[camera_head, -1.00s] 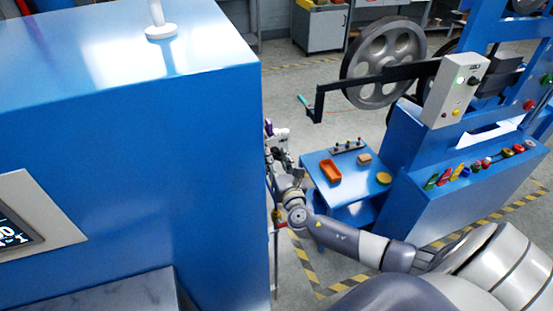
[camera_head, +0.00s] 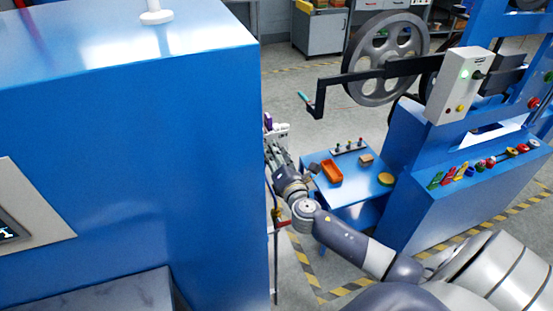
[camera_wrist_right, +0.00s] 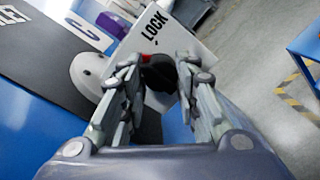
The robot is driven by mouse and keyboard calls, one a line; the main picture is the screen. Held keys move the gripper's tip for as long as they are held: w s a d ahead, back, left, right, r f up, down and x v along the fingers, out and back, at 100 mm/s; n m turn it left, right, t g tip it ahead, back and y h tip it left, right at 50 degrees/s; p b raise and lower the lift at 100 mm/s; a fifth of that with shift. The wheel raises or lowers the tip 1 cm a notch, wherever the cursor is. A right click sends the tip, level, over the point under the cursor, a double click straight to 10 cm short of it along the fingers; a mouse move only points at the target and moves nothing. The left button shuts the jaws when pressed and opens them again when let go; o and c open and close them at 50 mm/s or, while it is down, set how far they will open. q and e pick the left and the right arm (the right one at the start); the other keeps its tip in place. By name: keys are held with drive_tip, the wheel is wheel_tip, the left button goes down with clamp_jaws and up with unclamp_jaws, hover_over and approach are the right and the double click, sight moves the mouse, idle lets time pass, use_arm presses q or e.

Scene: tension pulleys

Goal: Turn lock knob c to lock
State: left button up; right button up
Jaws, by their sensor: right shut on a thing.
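Lock knob c (camera_wrist_right: 158,74) is black with a red mark and shows between the fingers in the right wrist view. It is in front of a white plate (camera_wrist_right: 185,45) lettered "LOCK", near a purple letter C (camera_wrist_right: 82,33). My right gripper (camera_wrist_right: 160,84) is shut on the knob, with one finger on each side of it; the fingers hide part of the knob. In the head view my right gripper (camera_head: 274,152) reaches the right side of the big blue cabinet (camera_head: 150,160), and the knob cannot be made out there. My left gripper is not in view.
A blue side table (camera_head: 345,187) with an orange tray (camera_head: 331,171) stands right of my right forearm. Behind it is a blue machine with a spoked wheel (camera_head: 385,60) and a protruding black bar (camera_head: 350,83). Open floor with striped tape lies between.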

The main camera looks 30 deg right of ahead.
drive_tip(key=m+b, duration=0.2)
drive_tip(key=m, duration=0.6)
drive_tip(key=shift+d+r+y, duration=0.1)
drive_tip(key=shift+d+y, duration=0.05)
drive_tip(key=shift+y, duration=0.15)
drive_tip(key=shift+o, duration=0.4)
drive_tip(key=shift+m, duration=1)
drive_tip(key=o, duration=1)
drive_tip(key=shift+s, duration=0.1)
drive_tip(key=v, duration=1.1)
drive_tip(key=shift+s, duration=0.4)
